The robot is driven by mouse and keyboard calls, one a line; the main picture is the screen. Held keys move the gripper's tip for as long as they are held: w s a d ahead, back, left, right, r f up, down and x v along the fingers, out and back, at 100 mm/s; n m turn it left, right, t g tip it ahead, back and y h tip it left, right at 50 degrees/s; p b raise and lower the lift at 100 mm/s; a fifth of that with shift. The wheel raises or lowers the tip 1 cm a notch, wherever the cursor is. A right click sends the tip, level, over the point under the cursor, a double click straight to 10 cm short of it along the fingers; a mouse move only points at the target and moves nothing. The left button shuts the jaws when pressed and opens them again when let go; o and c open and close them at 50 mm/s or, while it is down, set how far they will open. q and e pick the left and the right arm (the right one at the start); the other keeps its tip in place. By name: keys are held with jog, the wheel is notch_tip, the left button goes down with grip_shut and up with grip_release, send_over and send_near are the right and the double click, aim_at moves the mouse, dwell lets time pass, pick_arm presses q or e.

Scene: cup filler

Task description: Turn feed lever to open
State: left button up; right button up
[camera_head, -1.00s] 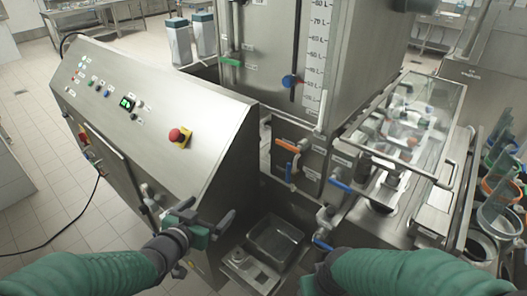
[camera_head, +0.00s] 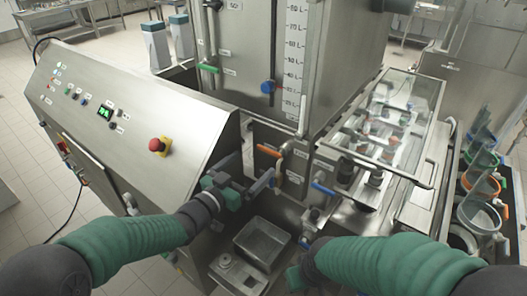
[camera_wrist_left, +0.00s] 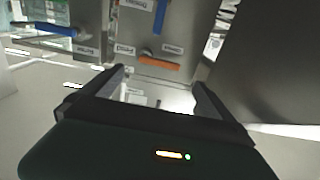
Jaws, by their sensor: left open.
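My left gripper (camera_head: 248,178) is open and empty in front of the tank's lower front panel. Its two fingers also show in the left wrist view (camera_wrist_left: 157,82), with an orange lever (camera_wrist_left: 145,63) just beyond and between the tips, apart from them. The orange lever (camera_head: 268,151) lies across its valve in the head view. A blue lever (camera_wrist_left: 160,17) stands close by it, and another blue lever (camera_wrist_left: 45,28) is to the left in the wrist view. The labels are too small to tell which lever is feed. My right gripper (camera_head: 298,272) is low in the head view, its jaws unclear.
The sloping control panel (camera_head: 125,120) with a red stop button (camera_head: 157,145) stands left of my left gripper. A metal basin (camera_head: 262,242) is below. A clear-covered section (camera_head: 385,125) and cup stacks (camera_head: 480,215) are at the right.

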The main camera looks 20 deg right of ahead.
aim_at(268, 151)
pick_arm(q)
jog(key=p+x, duration=0.1)
jog(key=x, duration=0.6)
jog(key=shift+d, duration=0.25)
jog(key=shift+a, duration=0.1)
jog(key=shift+c, duration=0.3)
jog(key=shift+a, duration=0.1)
jog(key=c, duration=2)
jog(key=shift+c, duration=0.2)
